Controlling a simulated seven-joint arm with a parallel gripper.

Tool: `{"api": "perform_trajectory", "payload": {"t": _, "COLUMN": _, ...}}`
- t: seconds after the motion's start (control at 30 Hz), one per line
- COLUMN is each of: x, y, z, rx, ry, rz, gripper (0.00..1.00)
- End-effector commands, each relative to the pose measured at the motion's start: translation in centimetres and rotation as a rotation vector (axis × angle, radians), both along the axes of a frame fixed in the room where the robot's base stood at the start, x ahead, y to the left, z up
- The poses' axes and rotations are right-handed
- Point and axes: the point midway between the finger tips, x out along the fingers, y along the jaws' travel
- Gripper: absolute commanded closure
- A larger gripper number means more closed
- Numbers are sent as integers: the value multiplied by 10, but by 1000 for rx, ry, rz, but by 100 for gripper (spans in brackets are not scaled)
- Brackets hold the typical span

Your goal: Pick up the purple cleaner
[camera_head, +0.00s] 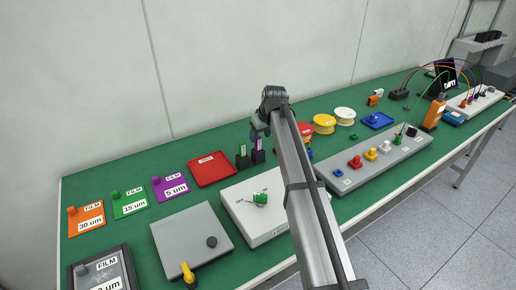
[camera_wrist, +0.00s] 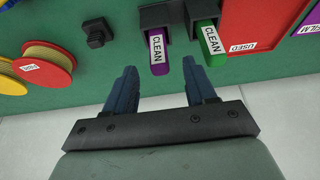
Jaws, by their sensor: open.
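The purple cleaner (camera_wrist: 158,55) is a slim stick with a white "CLEAN" label, standing in a black holder (camera_wrist: 160,14). It also shows in the head view (camera_head: 258,144), close to my arm's end. A matching green cleaner (camera_wrist: 213,45) stands in its own holder just to its right in the wrist view. My gripper (camera_wrist: 159,68) is open and empty. In the wrist view, the purple cleaner's near end shows between the two fingertips, and the right fingertip is close to the green cleaner. Contact cannot be told.
A red "USED" tray (camera_wrist: 256,25) lies right of the green cleaner in the wrist view. A small black bolt-like part (camera_wrist: 97,33) and a red spool (camera_wrist: 47,67) are to the left. A white switch box (camera_head: 255,218) stands in front of the holders in the head view.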

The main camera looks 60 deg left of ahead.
Motion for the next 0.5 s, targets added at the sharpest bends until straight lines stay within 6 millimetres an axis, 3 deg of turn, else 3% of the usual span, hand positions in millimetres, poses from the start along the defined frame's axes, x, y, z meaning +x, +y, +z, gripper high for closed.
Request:
{"api": "perform_trajectory", "payload": {"t": 0.33, "x": 0, "y": 11, "z": -21, "rx": 0, "ry": 0, "rz": 0, "gripper": 45}}
{"api": "perform_trajectory", "payload": {"t": 0.5, "x": 1, "y": 22, "z": -41, "rx": -1, "ry": 0, "rz": 0, "gripper": 45}}
